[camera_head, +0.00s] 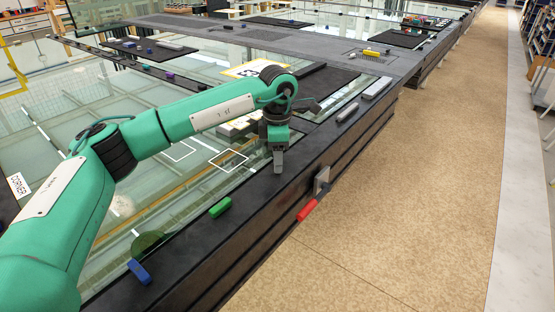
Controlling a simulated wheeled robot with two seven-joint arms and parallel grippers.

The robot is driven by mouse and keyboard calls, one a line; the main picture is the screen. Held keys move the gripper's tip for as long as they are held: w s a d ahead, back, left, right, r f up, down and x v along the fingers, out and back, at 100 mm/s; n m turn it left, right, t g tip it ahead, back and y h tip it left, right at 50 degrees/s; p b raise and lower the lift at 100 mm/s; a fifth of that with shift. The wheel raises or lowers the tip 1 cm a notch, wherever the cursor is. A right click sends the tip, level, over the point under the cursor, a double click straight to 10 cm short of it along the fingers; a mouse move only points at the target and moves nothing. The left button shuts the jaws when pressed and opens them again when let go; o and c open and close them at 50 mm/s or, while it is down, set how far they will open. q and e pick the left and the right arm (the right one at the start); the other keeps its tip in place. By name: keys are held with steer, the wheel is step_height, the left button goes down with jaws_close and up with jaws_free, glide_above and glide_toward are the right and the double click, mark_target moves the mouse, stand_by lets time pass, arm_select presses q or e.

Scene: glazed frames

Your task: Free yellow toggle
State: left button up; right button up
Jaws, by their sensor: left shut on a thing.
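My left gripper (279,160) points down at the dark frame edge (245,215) of the near glazed panel. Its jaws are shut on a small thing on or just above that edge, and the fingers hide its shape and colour. A small yellow piece (371,53) lies on the far dark frame, well away from the gripper; I cannot tell if it is a toggle. A green toggle (220,207) and a blue toggle (138,271) sit along the near edge. A grey toggle (347,112) sits farther along it. My right gripper is out of view.
A red-handled tool (307,209) hangs on the frame's outer side by a metal bracket (322,180). A grey bar (377,88) lies beyond the grey toggle. The glass (60,130) fills the left. The tan floor (420,190) to the right is clear.

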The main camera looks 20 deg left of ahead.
arm_select(q)
steer(key=m+b, duration=0.1)
steer(key=m, duration=0.2)
steer(key=shift+m, duration=0.4)
steer(key=shift+r+m+b, duration=0.1)
steer(key=shift+m+b, duration=0.35)
steer(key=shift+m, duration=1.75)
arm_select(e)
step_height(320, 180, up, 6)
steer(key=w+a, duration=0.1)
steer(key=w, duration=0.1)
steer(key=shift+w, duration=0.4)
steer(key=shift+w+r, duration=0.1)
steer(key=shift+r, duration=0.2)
arm_select(q)
steer(key=o, duration=1)
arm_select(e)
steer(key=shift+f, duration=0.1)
